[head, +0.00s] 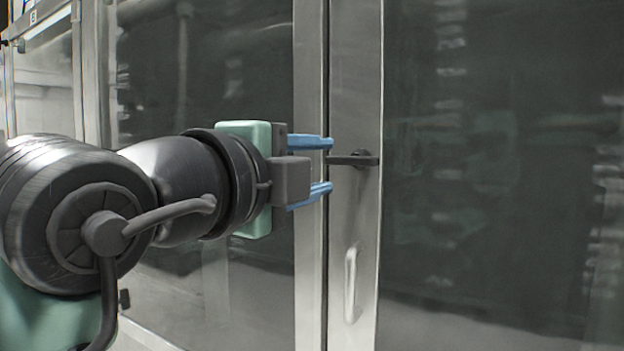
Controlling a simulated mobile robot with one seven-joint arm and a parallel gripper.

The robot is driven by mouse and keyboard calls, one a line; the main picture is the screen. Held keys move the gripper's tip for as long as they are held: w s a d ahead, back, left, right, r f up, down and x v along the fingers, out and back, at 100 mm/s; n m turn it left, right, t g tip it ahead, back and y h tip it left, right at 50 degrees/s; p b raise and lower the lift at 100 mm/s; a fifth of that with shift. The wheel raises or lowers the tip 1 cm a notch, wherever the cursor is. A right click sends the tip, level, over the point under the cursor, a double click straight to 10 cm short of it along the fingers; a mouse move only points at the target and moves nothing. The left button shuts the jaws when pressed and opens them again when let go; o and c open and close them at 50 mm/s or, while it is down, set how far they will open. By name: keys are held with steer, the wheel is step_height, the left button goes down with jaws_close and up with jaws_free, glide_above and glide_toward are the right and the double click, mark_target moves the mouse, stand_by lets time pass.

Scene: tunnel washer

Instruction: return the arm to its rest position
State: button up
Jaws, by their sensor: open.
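My gripper (325,165) shows in the head view with its two blue fingers apart, one above the other, pointing right. It is open. My arm stretches in from the left toward the cabinet doors. A dark lever handle (355,160) sits on the metal door frame just right of the fingertips, at a height between them. Its left end reaches close to the fingertips. I cannot tell whether it lies between the fingers in depth or touches them.
A pale pull handle (351,284) is on the same metal frame (362,80), below the lever. Large dark glass panels (500,180) stand left and right of the frame. Another metal-framed panel (43,75) is at the far left. The doors look shut.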

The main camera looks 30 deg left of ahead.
steer(key=shift+s, duration=0.6)
steer(key=d+r+n+t+h, duration=0.1)
steer(key=d+r+n+t, duration=0.3)
steer(key=d+n, duration=0.65)
steer(key=s+d+n+t+y+p, duration=0.1)
steer(key=s+d+n+t, duration=0.4)
steer(key=s+d+n, duration=0.2)
steer(key=shift+s+d+n+y, duration=0.3)
steer(key=shift+s+d+n, duration=0.1)
steer(key=shift+s+n, duration=0.2)
